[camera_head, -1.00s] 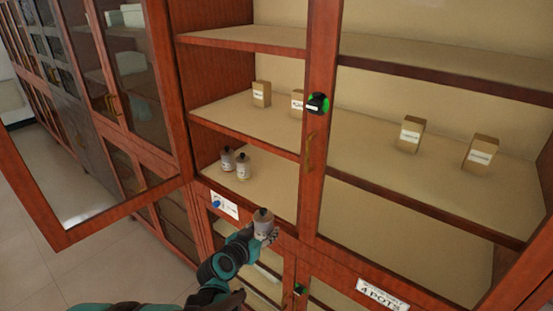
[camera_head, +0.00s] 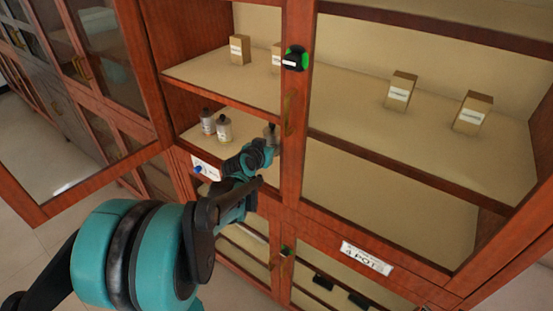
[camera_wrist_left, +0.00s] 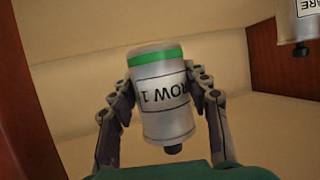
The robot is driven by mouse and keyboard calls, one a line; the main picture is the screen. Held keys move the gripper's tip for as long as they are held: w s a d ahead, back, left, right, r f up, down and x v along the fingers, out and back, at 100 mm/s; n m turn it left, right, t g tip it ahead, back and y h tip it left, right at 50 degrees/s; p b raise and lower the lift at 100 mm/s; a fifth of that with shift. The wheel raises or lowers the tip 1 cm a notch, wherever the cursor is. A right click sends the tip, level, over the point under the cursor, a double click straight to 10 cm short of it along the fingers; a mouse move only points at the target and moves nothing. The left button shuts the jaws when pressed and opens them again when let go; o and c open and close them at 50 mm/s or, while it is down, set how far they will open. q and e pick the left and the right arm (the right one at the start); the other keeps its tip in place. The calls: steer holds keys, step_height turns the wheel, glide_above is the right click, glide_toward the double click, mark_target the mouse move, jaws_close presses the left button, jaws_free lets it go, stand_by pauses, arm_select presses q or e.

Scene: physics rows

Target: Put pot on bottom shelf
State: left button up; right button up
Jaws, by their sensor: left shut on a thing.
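A grey pot (camera_head: 271,132) with a dark knob is in my left gripper (camera_head: 265,147), at the opening of the bottom shelf (camera_head: 251,125) of the upper cabinet. In the left wrist view the pot (camera_wrist_left: 161,97) has a green band and a label reading "ROW 1". Both fingers of my left gripper (camera_wrist_left: 160,100) close on its sides. Whether its base touches the shelf I cannot tell. Two similar pots, one (camera_head: 207,121) and another (camera_head: 224,129), stand farther left on the same shelf. My right gripper is not in view.
An open glass door (camera_head: 95,180) stands out at the left. A red upright post (camera_head: 293,100) with a black-and-green device (camera_head: 295,58) is just right of the held pot. Small boxes, such as this one (camera_head: 401,90), stand on the shelf above.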

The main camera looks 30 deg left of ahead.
mark_target(277, 164)
arm_select(q)
steer(key=shift+w+d, duration=0.1)
steer(key=shift+w, duration=0.95)
steer(key=shift+w+f+b, duration=0.2)
steer(key=shift+f+b, duration=0.4)
steer(key=shift+f, duration=0.6)
steer(key=shift+s+f, duration=0.1)
steer(key=shift+f, duration=0.3)
step_height(277, 164, down, 3)
steer(key=shift+f+b, duration=0.2)
steer(key=shift+b, duration=0.7)
steer(key=shift+w+f, duration=0.2)
steer(key=shift+f, duration=0.15)
steer(key=shift+r, duration=0.1)
